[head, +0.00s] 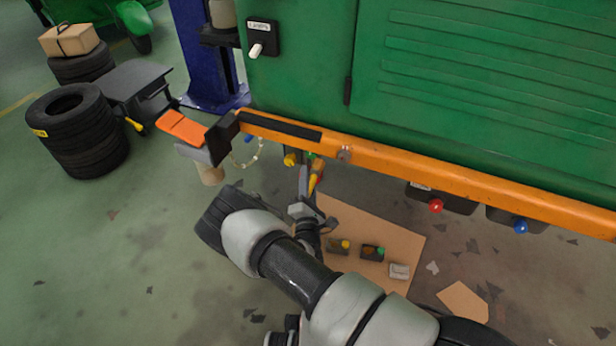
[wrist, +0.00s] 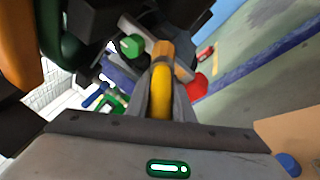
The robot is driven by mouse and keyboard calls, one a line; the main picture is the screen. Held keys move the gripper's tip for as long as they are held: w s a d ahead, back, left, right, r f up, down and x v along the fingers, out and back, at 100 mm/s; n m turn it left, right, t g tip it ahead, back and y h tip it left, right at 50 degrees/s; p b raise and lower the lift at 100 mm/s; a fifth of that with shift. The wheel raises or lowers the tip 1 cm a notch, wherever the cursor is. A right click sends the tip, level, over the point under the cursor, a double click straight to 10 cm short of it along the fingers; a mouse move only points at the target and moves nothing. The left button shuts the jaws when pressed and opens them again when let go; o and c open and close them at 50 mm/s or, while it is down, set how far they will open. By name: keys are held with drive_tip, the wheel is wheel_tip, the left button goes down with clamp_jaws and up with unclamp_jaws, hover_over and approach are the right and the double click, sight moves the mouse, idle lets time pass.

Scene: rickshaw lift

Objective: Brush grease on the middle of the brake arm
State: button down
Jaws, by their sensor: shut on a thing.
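My gripper (head: 309,188) is under the orange beam (head: 430,175) of the green vehicle. It is shut on a slim yellow and orange handle (head: 316,177), which seems to be the brush. In the wrist view this handle (wrist: 161,88) stands between the grey fingers (wrist: 163,108), pointing away from the camera. Its bristle end is hidden. Beyond it are a green knob (wrist: 132,45) and a red part (wrist: 196,87). I cannot pick out the brake arm for certain among the dark parts under the vehicle, nor see any grease or contact.
A cardboard sheet (head: 400,240) on the floor holds small boxes with coloured knobs. Red (head: 436,206) and blue (head: 521,227) knobs hang under the beam at right. Stacked tyres (head: 75,135) and a blue post (head: 207,55) stand at left. The floor at lower left is mostly clear.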

drive_tip(key=shift+s+a+p, duration=0.3)
drive_tip(key=shift+s, duration=0.55)
drive_tip(key=shift+s+a+p, duration=0.25)
drive_tip(key=shift+s+a, duration=0.05)
drive_tip(key=shift+s, duration=0.6)
drive_tip(key=shift+s+a+p, duration=0.3)
drive_tip(key=shift+s, duration=0.55)
drive_tip(key=shift+s, duration=0.1)
drive_tip(key=shift+s+a+p, duration=0.2)
drive_tip(key=shift+s+a, duration=0.1)
drive_tip(key=shift+s, duration=0.4)
drive_tip(key=shift+s+a+p, duration=0.15)
drive_tip(key=shift+s+a, duration=0.1)
drive_tip(key=shift+s, duration=0.4)
